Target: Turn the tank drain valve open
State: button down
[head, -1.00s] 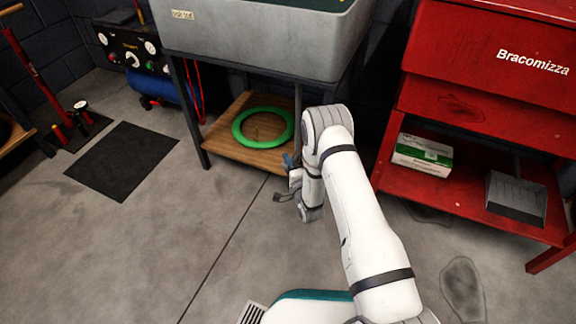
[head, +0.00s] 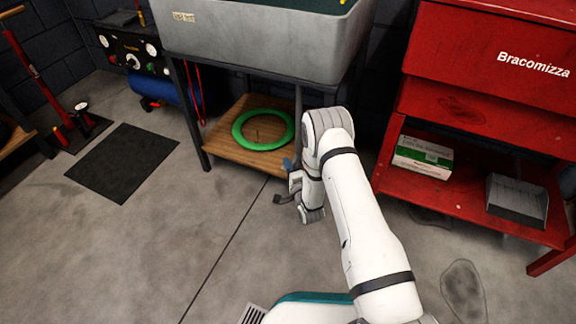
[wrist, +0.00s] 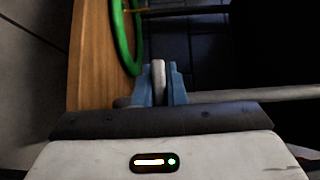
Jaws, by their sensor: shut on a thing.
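The tank (head: 250,42) is a grey basin on a dark stand in the head view, with a thin grey pipe (head: 298,104) running down beneath it. My gripper (head: 289,164) is low at the stand's front right, partly hidden by my arm. In the wrist view, the blue fingers of my gripper (wrist: 158,80) are shut on a narrow pale grey piece (wrist: 158,70), which appears to be the drain valve's lever. A grey pipe (wrist: 245,95) runs sideways just behind the fingers. The valve's body is hidden, so I cannot tell how far it is turned.
A green ring (head: 238,139) lies on the stand's wooden shelf (head: 222,147), close to my gripper. A red cabinet (head: 485,70) with a lower shelf stands to the right. The floor in front is clear, with a black mat (head: 122,160) at left.

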jog(key=shift+r, duration=0.25)
jog(key=shift+d+f+n+g+h+p, duration=0.25)
jog(key=shift+n+g+h+p, duration=1.15)
jog(key=shift+h+p, duration=0.4)
jog(key=shift+d+f+n+g+h+p, duration=0.1)
jog(key=shift+d+n+g+h+p, duration=0.1)
jog(key=shift+n+g+h+p, duration=1.25)
jog(key=shift+d+f+n+g+h+p, duration=0.25)
jog(key=shift+n+g+h+p, duration=0.8)
jog(key=shift+n+h+p, duration=0.85)
jog(key=shift+m+h, duration=0.25)
jog(key=shift+h, duration=0.1)
jog(key=c, duration=1.5)
grip_release()
jog(key=shift+s+f, duration=0.1)
jog(key=shift+s, duration=0.05)
